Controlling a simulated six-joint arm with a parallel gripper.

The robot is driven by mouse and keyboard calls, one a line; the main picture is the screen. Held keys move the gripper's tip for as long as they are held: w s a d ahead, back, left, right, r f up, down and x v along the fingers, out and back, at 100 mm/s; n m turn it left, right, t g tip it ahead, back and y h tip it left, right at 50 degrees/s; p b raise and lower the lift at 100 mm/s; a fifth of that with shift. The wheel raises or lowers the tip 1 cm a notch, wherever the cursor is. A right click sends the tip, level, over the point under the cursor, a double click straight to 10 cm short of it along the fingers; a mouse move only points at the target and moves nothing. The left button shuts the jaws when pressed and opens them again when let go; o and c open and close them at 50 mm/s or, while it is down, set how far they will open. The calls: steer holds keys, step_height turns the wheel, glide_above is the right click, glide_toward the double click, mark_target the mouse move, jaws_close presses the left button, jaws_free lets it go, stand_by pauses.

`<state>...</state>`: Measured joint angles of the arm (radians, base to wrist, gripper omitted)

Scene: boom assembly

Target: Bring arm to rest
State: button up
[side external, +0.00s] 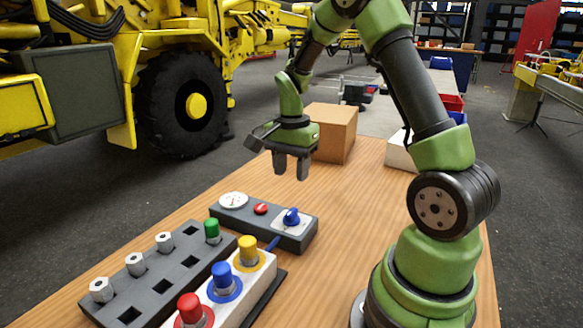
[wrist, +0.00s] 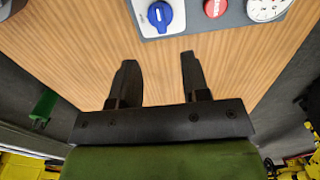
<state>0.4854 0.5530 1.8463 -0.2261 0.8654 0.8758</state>
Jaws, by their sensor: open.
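My gripper (side external: 291,170) hangs above the wooden table (side external: 345,205), pointing down, open and empty. In the wrist view my gripper (wrist: 159,75) shows its two fingers apart with only bare table between them. The fingers are clear of the grey control box (side external: 270,222), which carries a gauge (side external: 233,200), a red button (side external: 261,209) and a blue knob (side external: 292,217). In the wrist view the blue knob (wrist: 160,15) lies just beyond the fingertips.
A grey block (side external: 160,275) holds white hex pieces and a green peg (side external: 212,231). A white block beside it carries red, blue and yellow pegs (side external: 221,276). A cardboard box (side external: 333,132) stands behind my gripper. The table's middle is free.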

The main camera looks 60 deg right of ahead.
steer(key=s+a+r+n+t, duration=0.4)
steer(key=a+r+n, duration=0.3)
steer(key=a+r, duration=0.4)
steer(key=s+a+r+n+t+y, duration=0.2)
steer(key=s+a+n, duration=0.4)
steer(key=s, duration=0.3)
step_height(320, 180, up, 2)
steer(key=shift+a+r+n+t, duration=0.15)
steer(key=shift+n+t, duration=0.45)
